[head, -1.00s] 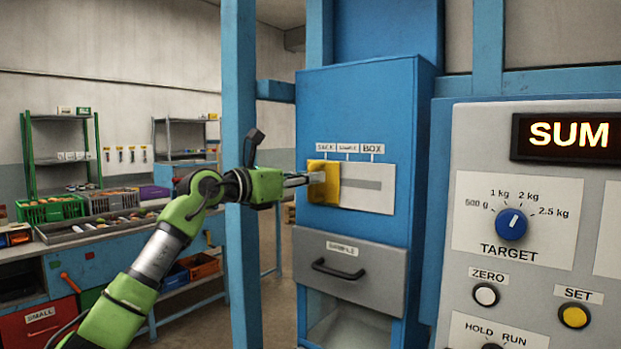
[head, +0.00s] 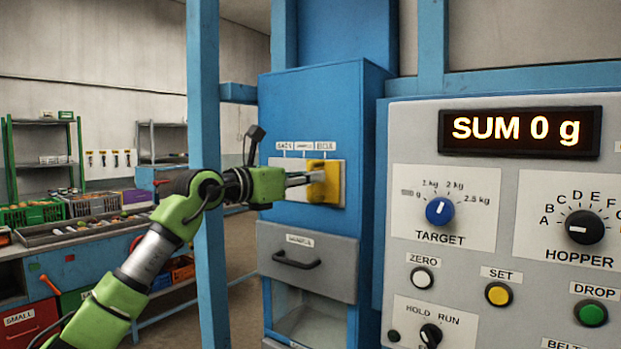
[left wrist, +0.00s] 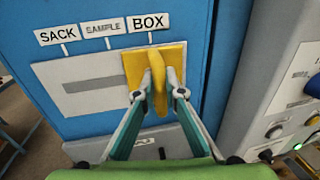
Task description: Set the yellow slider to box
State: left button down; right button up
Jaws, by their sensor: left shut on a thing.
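The yellow slider (head: 324,182) sits on a pale plate (head: 290,170) on the blue cabinet, at the right end of its slot. In the left wrist view the yellow slider (left wrist: 134,62) stands under the BOX label (left wrist: 148,23). The SACK label (left wrist: 57,35) and SAMPLE label (left wrist: 101,30) are to its left, with bare slot below them. My left gripper (head: 312,178) is shut on the slider's upright tab, one finger on each side, as the left wrist view (left wrist: 159,92) shows. My right gripper is not in view.
A grey drawer (head: 306,262) with a black handle is below the slider plate. A blue post (head: 205,200) stands left of the cabinet, close to my left arm. A control panel (head: 450,265) with knobs and buttons stands right; its display (head: 519,132) reads SUM 0 g.

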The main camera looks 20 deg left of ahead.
pick_arm(q)
jog(key=shift+s+d, duration=0.1)
jog(key=shift+d, duration=0.3)
jog(key=shift+a+f, duration=0.1)
jog(key=shift+a, duration=0.15)
jog(key=c, duration=2.1)
grip_release()
jog(key=v, duration=1.1)
jog(key=shift+s, duration=0.4)
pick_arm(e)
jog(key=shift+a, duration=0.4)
pick_arm(q)
jog(key=shift+a, duration=0.1)
